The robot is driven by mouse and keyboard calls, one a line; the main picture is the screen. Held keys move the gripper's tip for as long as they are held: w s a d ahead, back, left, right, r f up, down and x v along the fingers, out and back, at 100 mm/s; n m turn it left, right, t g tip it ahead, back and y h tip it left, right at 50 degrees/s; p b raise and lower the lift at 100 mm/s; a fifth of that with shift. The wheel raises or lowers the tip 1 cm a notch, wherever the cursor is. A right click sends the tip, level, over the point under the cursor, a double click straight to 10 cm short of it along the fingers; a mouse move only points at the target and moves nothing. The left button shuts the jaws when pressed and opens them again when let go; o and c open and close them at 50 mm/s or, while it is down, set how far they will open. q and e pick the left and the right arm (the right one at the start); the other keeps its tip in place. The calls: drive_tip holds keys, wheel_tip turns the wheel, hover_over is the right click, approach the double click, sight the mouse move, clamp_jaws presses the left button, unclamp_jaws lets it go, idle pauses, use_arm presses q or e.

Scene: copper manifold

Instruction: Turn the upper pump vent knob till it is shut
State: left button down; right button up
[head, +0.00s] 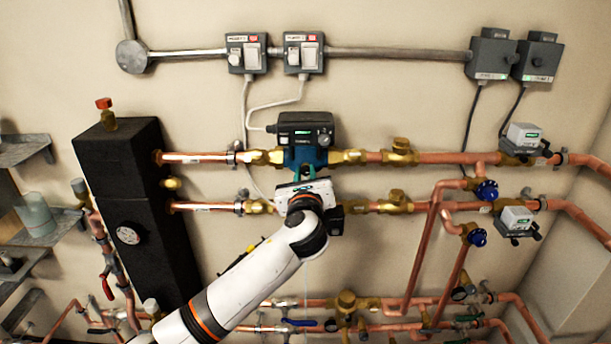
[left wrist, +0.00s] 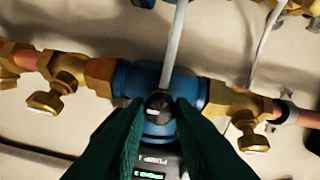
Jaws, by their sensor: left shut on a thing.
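The upper pump (head: 306,128), with a blue body and dark control head, sits in the upper copper line in the head view. My left gripper (head: 304,170) reaches up to its lower side, and my wrist hides part of the area below. In the left wrist view, the pump's blue body (left wrist: 135,82) shows close up. The dark round vent knob (left wrist: 158,103) is between the green fingers of my left gripper (left wrist: 158,118), which are shut on it. The fingers cover its sides, and its turn angle is unclear. My right gripper is not in view.
Brass valves (head: 398,153) flank the pump along the copper pipe. My left wrist largely hides the lower pump (head: 337,218). A grey cable (left wrist: 177,45) runs close to the knob in the left wrist view. A black insulated block (head: 140,210) stands at left.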

use_arm(q)
drive_tip(key=n, duration=0.4)
drive_tip(key=shift+f, duration=0.1)
drive_tip(key=n+b, duration=0.1)
drive_tip(key=n, duration=0.3)
drive_tip(key=shift+f, duration=0.1)
drive_tip(key=n+b, duration=0.1)
drive_tip(key=n, duration=0.4)
drive_tip(key=shift+n, duration=0.4)
drive_tip(key=n+b, duration=0.1)
drive_tip(key=n, duration=0.3)
drive_tip(key=shift+n+b, duration=0.3)
drive_tip(key=c, duration=1.3)
unclamp_jaws()
drive_tip(key=shift+a, duration=0.1)
drive_tip(key=shift+o, duration=0.2)
